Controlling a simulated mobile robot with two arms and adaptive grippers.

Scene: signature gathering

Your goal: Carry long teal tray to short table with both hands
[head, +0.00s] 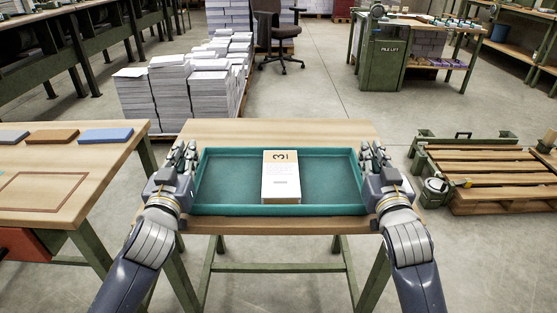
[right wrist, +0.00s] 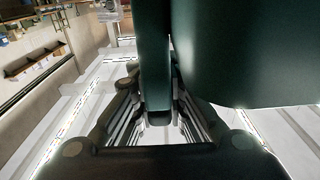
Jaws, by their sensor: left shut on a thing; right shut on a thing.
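The long teal tray (head: 225,170) shows in the head view over the short wooden table (head: 240,130), level, with its long side across. I cannot tell whether it touches the tabletop. A white and tan block marked 3 (head: 281,182) lies in the tray, right of its middle. My left gripper (head: 184,160) is shut on the tray's left end. My right gripper (head: 372,160) is shut on the right end. In the right wrist view the tray's dark teal wall (right wrist: 154,60) stands between the fingers, and its underside or side fills the upper right.
A table (head: 60,180) at the left bears blue, brown and grey blocks. Paper stacks (head: 190,85) stand behind the short table. A wooden pallet (head: 490,175) lies at the right. A chair (head: 275,35) and a green PILE LIFT unit (head: 385,60) stand farther back.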

